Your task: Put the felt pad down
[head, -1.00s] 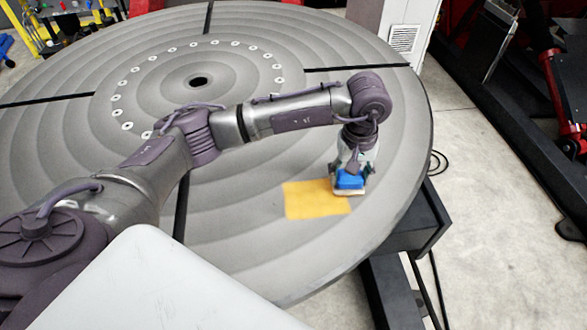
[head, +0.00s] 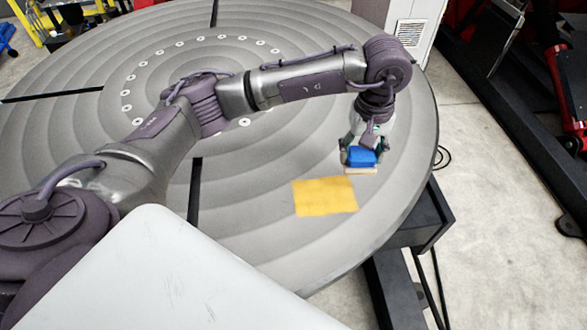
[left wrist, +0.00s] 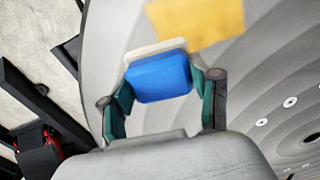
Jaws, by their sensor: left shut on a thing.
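The felt pad (head: 361,171) is a cream layer under a blue block (head: 361,156). My left gripper (head: 360,158) is shut on the blue block, with a finger on each side. In the left wrist view the blue block (left wrist: 159,79) sits between the green-lined fingers, and the cream layer (left wrist: 154,48) shows along its far edge. The pad is just beyond the upper right edge of a flat yellow patch (head: 325,197) on the round table. It looks a little above the table, but the exact gap is hard to tell. My right gripper is not in view.
The large grey round table (head: 250,215) has ring grooves, dark radial slots and a ring of pale discs. Its surface around the yellow patch is clear. A black frame (head: 425,220) stands below its right edge, and a white vented cabinet (head: 411,33) stands behind.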

